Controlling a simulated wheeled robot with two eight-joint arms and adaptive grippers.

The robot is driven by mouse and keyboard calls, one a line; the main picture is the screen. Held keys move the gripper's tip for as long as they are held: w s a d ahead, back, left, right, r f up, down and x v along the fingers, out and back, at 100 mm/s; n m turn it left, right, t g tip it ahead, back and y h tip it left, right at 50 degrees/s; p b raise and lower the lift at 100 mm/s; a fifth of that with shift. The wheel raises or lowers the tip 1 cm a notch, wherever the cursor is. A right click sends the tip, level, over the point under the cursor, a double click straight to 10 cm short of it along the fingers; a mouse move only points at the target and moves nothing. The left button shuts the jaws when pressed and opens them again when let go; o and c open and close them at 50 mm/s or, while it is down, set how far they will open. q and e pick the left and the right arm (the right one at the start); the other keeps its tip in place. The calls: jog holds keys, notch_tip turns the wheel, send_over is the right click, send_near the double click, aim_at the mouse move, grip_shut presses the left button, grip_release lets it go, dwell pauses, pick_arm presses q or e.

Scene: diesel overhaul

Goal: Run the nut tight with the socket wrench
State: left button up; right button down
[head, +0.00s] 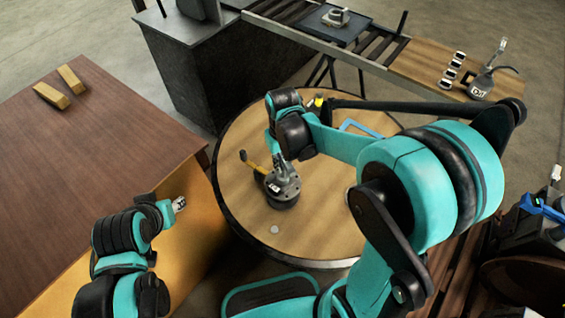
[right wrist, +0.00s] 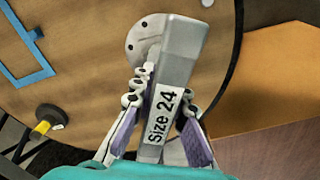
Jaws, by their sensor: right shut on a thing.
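My right gripper (head: 280,163) is over the round wooden table (head: 235,205). In the right wrist view its two fingers (right wrist: 163,85) are closed on the sides of a grey tool (right wrist: 185,45) with a "Size 24" label, which I take for the socket wrench. A grey rounded part with dark holes (right wrist: 143,32) lies beside and partly behind the tool's far end. In the head view a grey part on a dark round base (head: 284,200) stands below the gripper. I cannot make out the nut. My left gripper (head: 179,204) is away to the left; its jaws are too small to judge.
A blue outline (right wrist: 30,65) marks the table. A brown bench (head: 90,160) with two yellow blocks (head: 60,87) stands left. A roller conveyor (head: 330,45) is at the back.

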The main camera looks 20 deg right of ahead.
jog(key=m, duration=0.8)
jog(key=shift+s+m, duration=0.1)
jog(key=shift+m, duration=0.2)
jog(key=m, duration=0.5)
jog(key=shift+f, duration=0.1)
jog(key=m, duration=0.3)
jog(key=shift+s+d+m, duration=0.1)
jog(key=shift+m, duration=0.2)
jog(key=shift+n, duration=0.4)
jog(key=c, duration=2.1)
grip_release()
grip_shut()
